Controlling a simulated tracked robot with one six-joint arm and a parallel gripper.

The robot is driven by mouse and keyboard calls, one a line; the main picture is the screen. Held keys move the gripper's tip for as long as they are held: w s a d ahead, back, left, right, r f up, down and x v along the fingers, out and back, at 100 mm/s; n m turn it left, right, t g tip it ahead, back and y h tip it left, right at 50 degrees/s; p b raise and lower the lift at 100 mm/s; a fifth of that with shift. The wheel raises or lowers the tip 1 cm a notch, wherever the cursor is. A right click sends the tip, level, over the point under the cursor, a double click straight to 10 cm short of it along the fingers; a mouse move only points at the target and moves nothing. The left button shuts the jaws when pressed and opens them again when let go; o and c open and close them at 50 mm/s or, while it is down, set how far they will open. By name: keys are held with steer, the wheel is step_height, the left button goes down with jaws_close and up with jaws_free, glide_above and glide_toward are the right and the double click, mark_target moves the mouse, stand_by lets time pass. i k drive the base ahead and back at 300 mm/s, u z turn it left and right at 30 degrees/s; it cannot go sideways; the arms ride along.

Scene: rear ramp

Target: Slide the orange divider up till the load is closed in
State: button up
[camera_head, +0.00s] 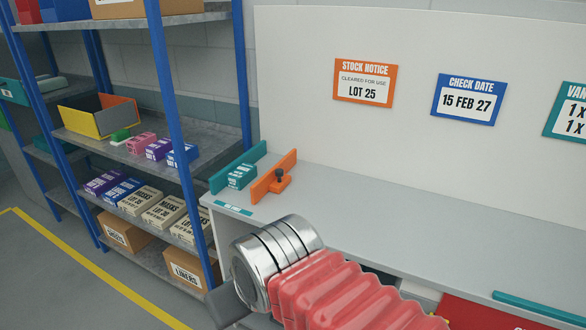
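The orange divider (262,184) stands upright on the grey counter. A block with a dark knob (281,176) is on its right side. To its left stands a teal upright plate (222,180). The load, a small teal labelled pack (241,177), lies between the two, close beside the teal plate. A narrow strip of bare counter shows between the load and the orange divider. My arm's silver joint and red ribbed sleeve fill the lower middle of the view, below and in front of the counter edge. My gripper's fingers do not show.
The grey counter (400,215) is clear to the right of the divider, below a white back panel (450,60) with signs. A blue-posted shelf rack (165,90) with boxes stands at left. A teal strip (540,308) lies at lower right.

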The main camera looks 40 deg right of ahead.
mark_target(276, 179)
steer(key=u, duration=0.05)
steer(key=i, duration=1)
steer(key=z, duration=0.05)
